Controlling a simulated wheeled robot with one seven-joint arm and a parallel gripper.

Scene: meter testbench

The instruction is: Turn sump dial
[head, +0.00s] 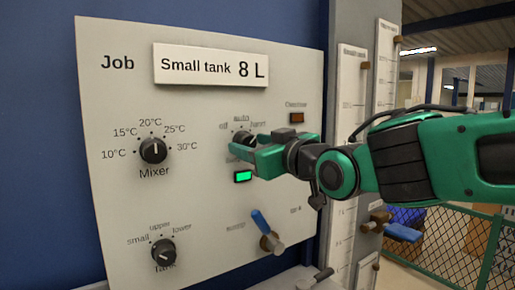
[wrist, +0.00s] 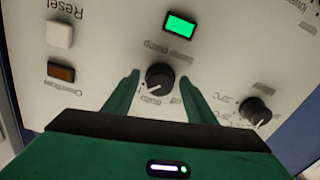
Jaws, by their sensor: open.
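The sump dial (wrist: 160,77) is a round black knob with a white pointer mark, seen upside down in the wrist view. My gripper (wrist: 159,80) is open, with one green finger on each side of the knob and gaps visible between fingers and knob.
The panel (head: 190,205) also carries a Mixer dial (head: 153,150), a Tank dial (head: 163,252), a blue-handled lever (head: 262,225) and an unlit brown-red lamp (head: 297,118). A sign (head: 210,67) reads "Small tank 8 L". A white Reset button (wrist: 60,34) shows in the wrist view.

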